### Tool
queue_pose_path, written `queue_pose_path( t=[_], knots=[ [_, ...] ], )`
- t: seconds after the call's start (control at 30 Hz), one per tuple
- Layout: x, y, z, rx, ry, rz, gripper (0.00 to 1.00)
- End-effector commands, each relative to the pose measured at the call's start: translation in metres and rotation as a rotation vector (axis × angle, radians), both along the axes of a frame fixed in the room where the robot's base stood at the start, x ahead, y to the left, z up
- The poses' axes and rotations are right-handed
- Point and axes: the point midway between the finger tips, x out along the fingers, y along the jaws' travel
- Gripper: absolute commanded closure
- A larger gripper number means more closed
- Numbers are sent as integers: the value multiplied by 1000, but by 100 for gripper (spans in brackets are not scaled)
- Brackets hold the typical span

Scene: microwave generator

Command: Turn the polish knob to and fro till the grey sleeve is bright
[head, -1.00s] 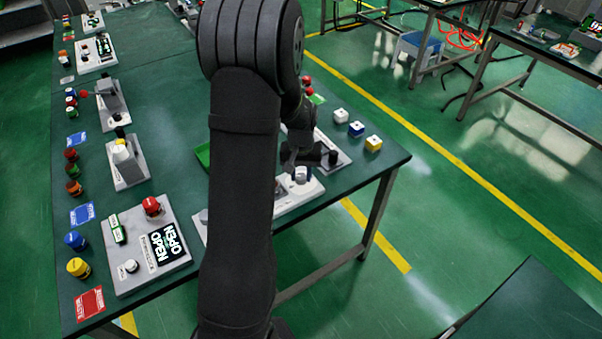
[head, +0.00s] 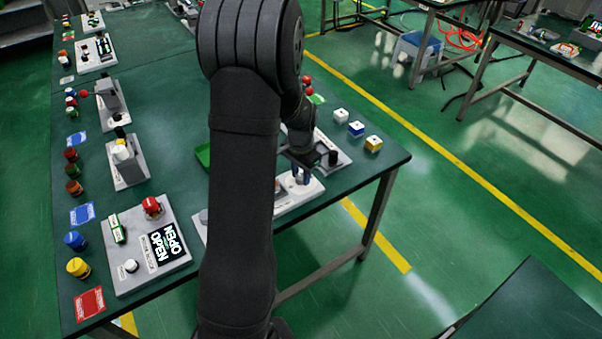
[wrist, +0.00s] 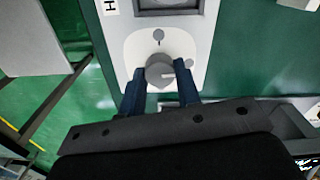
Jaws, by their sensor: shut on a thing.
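My gripper (head: 302,174) is at the white panel near the right edge of the table in the head view. In the wrist view its blue fingers (wrist: 161,92) stand on either side of a round grey knob (wrist: 158,68) and are shut on it. A white pointer line on the knob points to the right.
A dark-topped device (head: 332,158) stands close behind my gripper. White, blue and yellow cubes (head: 373,143) lie to the right. A panel with a red button and OPEN display (head: 166,243) is at the left front. My arm hides the table's middle.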

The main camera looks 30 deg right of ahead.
Motion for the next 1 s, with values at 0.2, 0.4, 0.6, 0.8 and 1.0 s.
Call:
queue_pose_path(
  t=[0.2, 0.4, 0.6, 0.8, 1.0],
  knots=[
    [0, -1, 1, -2, -1, -23, 92],
    [0, -1, 1, -2, -1, -24, 92],
    [0, -1, 1, -2, -1, -23, 56],
    [0, 0, 0, -1, -1, -23, 48],
    [0, -1, 4, -2, -1, -23, 48]
  ],
)
